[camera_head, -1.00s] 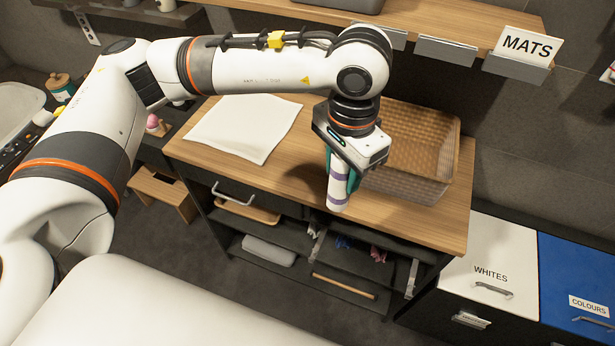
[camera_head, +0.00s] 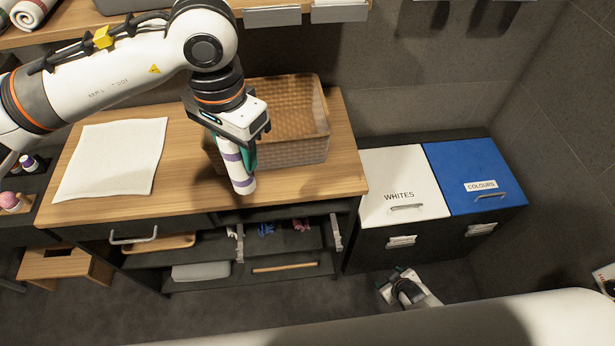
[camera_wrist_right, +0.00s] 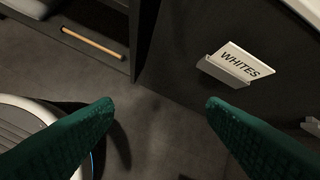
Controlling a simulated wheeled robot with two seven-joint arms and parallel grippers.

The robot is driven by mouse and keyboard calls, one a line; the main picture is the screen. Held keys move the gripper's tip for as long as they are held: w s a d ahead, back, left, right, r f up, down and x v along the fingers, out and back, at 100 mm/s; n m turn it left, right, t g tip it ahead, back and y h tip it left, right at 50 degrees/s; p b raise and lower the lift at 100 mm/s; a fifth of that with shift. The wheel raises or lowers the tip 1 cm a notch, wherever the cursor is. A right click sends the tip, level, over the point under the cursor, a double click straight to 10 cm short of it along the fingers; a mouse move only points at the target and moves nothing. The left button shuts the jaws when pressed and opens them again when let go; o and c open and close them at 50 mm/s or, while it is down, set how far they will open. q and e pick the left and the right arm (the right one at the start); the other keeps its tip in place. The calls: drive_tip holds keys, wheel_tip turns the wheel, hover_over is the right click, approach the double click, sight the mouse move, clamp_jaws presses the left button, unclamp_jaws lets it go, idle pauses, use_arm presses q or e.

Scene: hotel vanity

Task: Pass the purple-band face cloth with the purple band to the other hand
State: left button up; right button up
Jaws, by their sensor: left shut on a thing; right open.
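The purple-band face cloth (camera_head: 243,184) is a white roll with purple bands, held upright at the front of the wooden counter. My left gripper (camera_head: 236,156) is shut on its upper part, just left of the wicker basket's front. The cloth's lower end is free. My right gripper (camera_head: 391,279) is low in front of the laundry bins, well to the right of the cloth and below it. In the right wrist view its two green fingers (camera_wrist_right: 160,104) are wide apart with nothing between them.
A wicker basket (camera_head: 300,150) and a flat white cloth (camera_head: 112,158) lie on the counter (camera_head: 185,190). Shelves with a wooden bar (camera_head: 285,267) are below. The WHITES bin (camera_head: 400,180) and blue COLOURS bin (camera_head: 475,165) stand right. Floor is open in front.

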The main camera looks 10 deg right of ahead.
drive_tip(key=w+r+n+t+y, duration=0.2)
drive_tip(key=w+r+n+t, duration=0.25)
drive_tip(key=w+r, duration=1.4)
drive_tip(key=w+a+r+n+t+y, duration=0.15)
drive_tip(key=w+r, duration=0.25)
drive_tip(key=r, duration=0.5)
drive_tip(key=w+a+r+n+t+y, duration=0.1)
drive_tip(key=w+a+r+n+t, duration=0.2)
drive_tip(key=r, duration=0.5)
drive_tip(key=m+g+y, duration=0.1)
drive_tip(key=g+y, duration=0.7)
drive_tip(key=y, duration=0.4)
approach(235, 164)
drive_tip(key=w+a+f, duration=0.1)
drive_tip(key=w+a, duration=0.1)
drive_tip(key=a, duration=0.1)
drive_tip(key=w+a+f, duration=0.1)
drive_tip(key=w+a, duration=0.1)
drive_tip(key=a, duration=0.1)
drive_tip(key=w+a+f, duration=0.1)
drive_tip(key=w+a, duration=0.1)
drive_tip(key=a, duration=0.2)
drive_tip(key=shift+d, duration=0.1)
